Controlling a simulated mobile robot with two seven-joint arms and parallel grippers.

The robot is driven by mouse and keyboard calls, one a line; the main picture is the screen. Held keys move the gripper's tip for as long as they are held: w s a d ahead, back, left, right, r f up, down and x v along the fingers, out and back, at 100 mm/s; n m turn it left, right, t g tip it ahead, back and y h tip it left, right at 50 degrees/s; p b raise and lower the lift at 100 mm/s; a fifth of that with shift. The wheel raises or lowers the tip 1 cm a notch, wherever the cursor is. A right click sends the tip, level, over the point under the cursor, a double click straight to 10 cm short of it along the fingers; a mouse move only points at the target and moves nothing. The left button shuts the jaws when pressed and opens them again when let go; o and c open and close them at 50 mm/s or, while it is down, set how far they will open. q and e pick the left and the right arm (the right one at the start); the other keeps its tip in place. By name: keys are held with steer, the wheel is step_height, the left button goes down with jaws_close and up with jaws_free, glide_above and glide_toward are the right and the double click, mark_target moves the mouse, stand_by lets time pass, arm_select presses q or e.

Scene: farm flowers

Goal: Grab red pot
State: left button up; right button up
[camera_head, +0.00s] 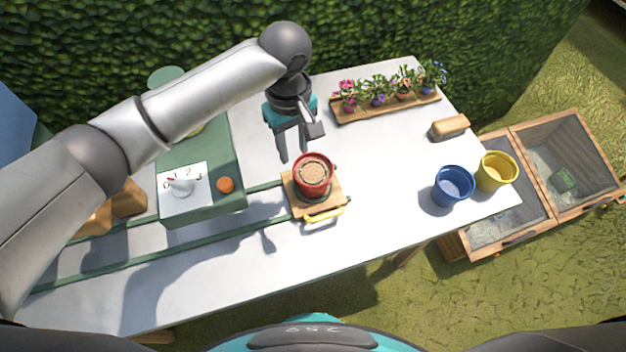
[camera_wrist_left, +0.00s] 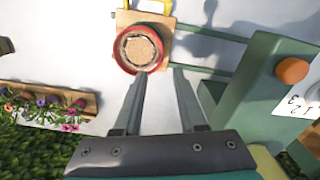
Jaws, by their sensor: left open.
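The red pot (camera_head: 313,173), filled with a brown grainy material, stands upright on a small wooden platform (camera_head: 331,205) with a yellow handle, in the middle of the white table. My left gripper (camera_head: 294,153) is open and empty, just behind and to the left of the pot, with its fingers pointing down. In the left wrist view the pot (camera_wrist_left: 139,48) lies beyond the fingertips (camera_wrist_left: 157,72), mostly towards the left finger. The fingers are not around the pot. My right gripper is not in view.
Green rails (camera_head: 190,240) run along the table to the platform. A green box with a dial and orange button (camera_head: 225,184) stands left. A flower tray (camera_head: 390,108) is at the back; blue (camera_head: 453,186) and yellow (camera_head: 496,171) pots and a brush (camera_head: 450,127) are right.

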mark_target(296, 178)
arm_select(q)
step_height(296, 178, down, 3)
steer(key=shift+r, duration=0.1)
steer(key=f, duration=0.2)
steer(key=s+f+b, duration=0.1)
steer(key=f, duration=0.1)
steer(key=shift+f, duration=0.6)
jaws_close()
steer(key=shift+d, duration=0.1)
stand_by(0.8)
